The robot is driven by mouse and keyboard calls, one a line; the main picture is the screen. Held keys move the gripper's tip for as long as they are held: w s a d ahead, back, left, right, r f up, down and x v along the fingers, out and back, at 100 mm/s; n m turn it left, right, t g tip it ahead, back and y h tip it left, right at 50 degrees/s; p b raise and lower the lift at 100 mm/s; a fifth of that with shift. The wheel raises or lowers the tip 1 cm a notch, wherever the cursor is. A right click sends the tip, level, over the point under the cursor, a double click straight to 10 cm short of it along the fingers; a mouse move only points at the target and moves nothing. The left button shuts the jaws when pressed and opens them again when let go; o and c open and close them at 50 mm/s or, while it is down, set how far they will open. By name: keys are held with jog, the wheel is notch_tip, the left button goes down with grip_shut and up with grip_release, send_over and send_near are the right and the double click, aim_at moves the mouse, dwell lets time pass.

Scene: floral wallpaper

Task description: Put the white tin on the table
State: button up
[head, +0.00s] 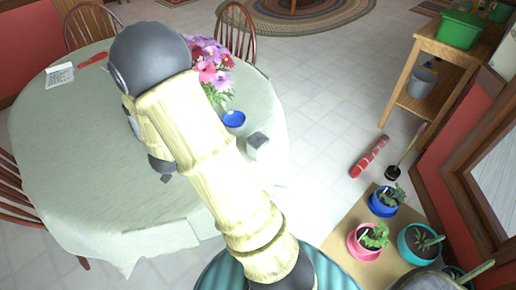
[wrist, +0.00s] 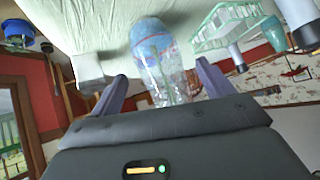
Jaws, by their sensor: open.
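A small pale box with a grey top (head: 257,146), possibly the white tin, stands near the right edge of the table (head: 70,140). In the wrist view, my gripper (wrist: 161,72) is open, its two fingers spread. A clear bottle-like object with a blue end (wrist: 152,50) shows between and beyond the fingers; I cannot tell whether they touch it. A pale block with a grey face (wrist: 88,72) is just left of the left finger; I cannot tell if it is the same box. In the head view my arm hides most of the gripper.
A blue bowl (head: 233,119) and pink and purple flowers (head: 208,72) are close to my arm on the table. A red object (head: 93,60) and a white item (head: 59,75) lie at the far left. Potted plants (head: 374,236) stand at lower right. The table's left part is clear.

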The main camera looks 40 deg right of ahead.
jog(key=s+d+f+m+g+h, duration=0.2)
jog(key=d+f+m+h, duration=0.1)
jog(key=d+h, duration=0.1)
jog(key=m+g+h, duration=0.3)
jog(key=g+h, duration=0.1)
send_near(252, 145)
jog(key=v, duration=0.3)
jog(key=shift+d+r+b, duration=0.15)
jog(key=shift+d+b, duration=0.1)
jog(key=shift+b, duration=0.05)
jog(key=shift+n, duration=0.3)
jog(key=x, duration=1.1)
jog(key=shift+w+d+f+p, duration=0.1)
jog(key=shift+d+f+p, duration=0.2)
jog(key=shift+p, duration=0.1)
jog(key=shift+d, duration=0.2)
